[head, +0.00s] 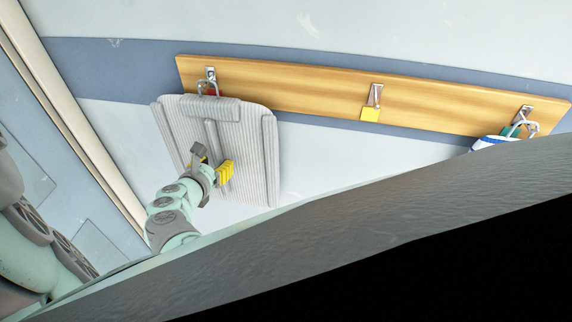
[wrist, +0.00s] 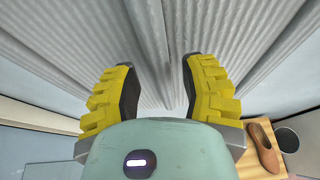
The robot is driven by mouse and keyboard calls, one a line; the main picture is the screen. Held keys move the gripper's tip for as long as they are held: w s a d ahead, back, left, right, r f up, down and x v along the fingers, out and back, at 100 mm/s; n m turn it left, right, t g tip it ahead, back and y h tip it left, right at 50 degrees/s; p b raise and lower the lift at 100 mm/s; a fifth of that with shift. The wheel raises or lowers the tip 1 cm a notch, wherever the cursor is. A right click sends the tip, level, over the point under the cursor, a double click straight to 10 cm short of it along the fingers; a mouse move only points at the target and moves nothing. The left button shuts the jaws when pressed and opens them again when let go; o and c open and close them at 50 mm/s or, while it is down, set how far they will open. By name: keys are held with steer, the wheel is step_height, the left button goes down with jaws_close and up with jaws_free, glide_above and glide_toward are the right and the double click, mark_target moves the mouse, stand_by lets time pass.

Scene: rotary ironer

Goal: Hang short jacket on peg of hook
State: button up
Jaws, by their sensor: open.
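The short jacket (head: 255,150) is grey and ribbed. In the head view it hangs against the wall from the left hook (head: 209,76) on a wooden board, with a small red patch showing at the hook. My gripper (head: 212,168) is in front of the jacket's lower middle. In the wrist view the yellow-padded fingers of my gripper (wrist: 160,85) are apart, and the ribbed jacket (wrist: 220,30) fills the space beyond them. I cannot tell whether the fingers touch the cloth. The middle hook (head: 375,95) carries a yellow tag and no garment.
The wooden board (head: 310,92) runs along the wall. The right hook (head: 523,122) holds a blue and white item (head: 491,143). A large dark surface crosses the lower right of the head view. A brown shoe (wrist: 264,147) shows at the wrist view's lower right.

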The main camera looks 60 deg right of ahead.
steer(key=v, duration=1.1)
steer(key=shift+a, duration=0.1)
